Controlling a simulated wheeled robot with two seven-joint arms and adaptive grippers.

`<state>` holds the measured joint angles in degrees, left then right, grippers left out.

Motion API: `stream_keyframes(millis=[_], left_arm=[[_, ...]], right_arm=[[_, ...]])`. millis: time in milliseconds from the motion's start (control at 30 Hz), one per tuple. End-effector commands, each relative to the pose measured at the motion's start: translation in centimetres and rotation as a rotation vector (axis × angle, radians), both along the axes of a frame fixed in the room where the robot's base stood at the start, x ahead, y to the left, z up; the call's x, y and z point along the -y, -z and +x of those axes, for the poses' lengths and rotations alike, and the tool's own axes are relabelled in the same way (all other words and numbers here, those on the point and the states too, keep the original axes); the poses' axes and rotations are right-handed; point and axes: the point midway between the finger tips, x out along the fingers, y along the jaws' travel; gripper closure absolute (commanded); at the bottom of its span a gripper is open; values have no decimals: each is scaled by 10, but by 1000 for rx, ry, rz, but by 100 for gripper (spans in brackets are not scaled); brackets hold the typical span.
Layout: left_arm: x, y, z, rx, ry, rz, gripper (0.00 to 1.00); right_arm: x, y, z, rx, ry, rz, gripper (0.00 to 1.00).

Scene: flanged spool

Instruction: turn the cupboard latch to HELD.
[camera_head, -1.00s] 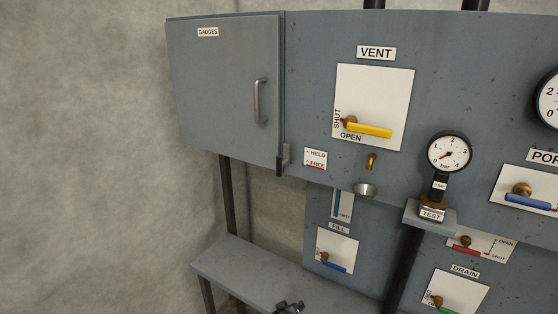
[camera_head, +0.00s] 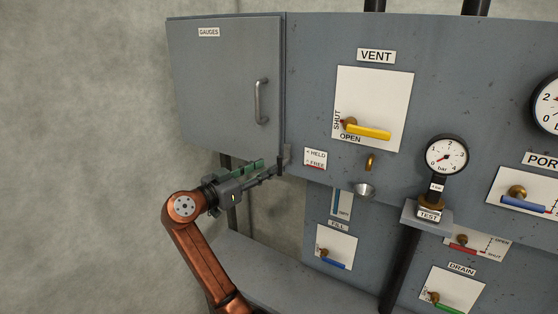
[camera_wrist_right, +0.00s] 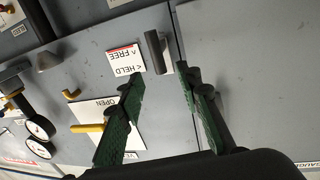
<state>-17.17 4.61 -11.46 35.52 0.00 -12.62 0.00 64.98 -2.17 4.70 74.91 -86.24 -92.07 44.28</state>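The cupboard latch (camera_head: 286,157) is a small dark bar at the lower right corner of the grey cupboard door (camera_head: 215,90), standing upright along its edge. My right gripper (camera_head: 269,170) is just left of the latch, pointing at it. In the right wrist view the latch (camera_wrist_right: 155,52) lies ahead of and between the green-padded fingers of the gripper (camera_wrist_right: 158,76), which are apart and empty. I cannot tell whether a finger touches it. The HELD/FREE label (camera_head: 315,159) is right of the latch. My left gripper is not in view.
The door handle (camera_head: 261,101) is above the latch. The VENT plate with its yellow lever (camera_head: 367,132), a brass hook (camera_head: 370,162) and a metal cup (camera_head: 363,190) are to the right. A grey shelf (camera_head: 265,265) is below. Open space lies left of the cupboard.

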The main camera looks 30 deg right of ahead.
Motion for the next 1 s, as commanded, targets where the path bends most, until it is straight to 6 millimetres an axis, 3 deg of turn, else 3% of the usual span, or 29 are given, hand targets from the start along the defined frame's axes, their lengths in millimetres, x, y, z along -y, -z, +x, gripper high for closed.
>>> stream_keyframes(millis=[400,800,1000], left_arm=[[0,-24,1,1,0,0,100],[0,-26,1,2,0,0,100],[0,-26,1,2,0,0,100]], right_arm=[[59,-1,18,-5,0,-1,68],[67,2,21,-4,-2,0,68],[67,2,21,-4,-2,0,81]])
